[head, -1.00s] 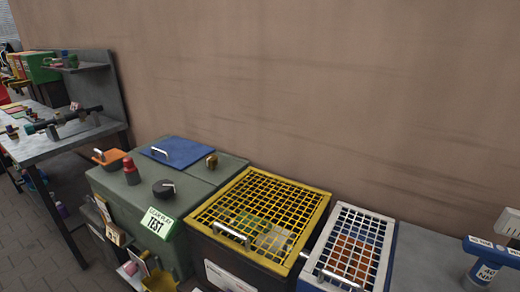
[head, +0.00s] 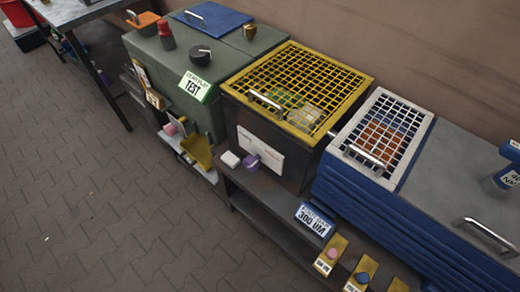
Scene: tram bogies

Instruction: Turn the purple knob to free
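A small purple knob (head: 250,161) is on the front of the dark box (head: 300,174) with the yellow grid lid (head: 303,91), beside a white panel (head: 270,153) with print too small to read. Its setting cannot be told at this size. A small white block (head: 230,159) sits just left of the knob. My gripper is not in the head view.
A green cabinet (head: 216,101) marked TEST, with a black knob (head: 200,56), stands to the left. A blue box (head: 345,195) with a white grid lid stands to the right. A lower shelf (head: 262,207) sticks out below. The paved floor (head: 90,205) at left front is clear.

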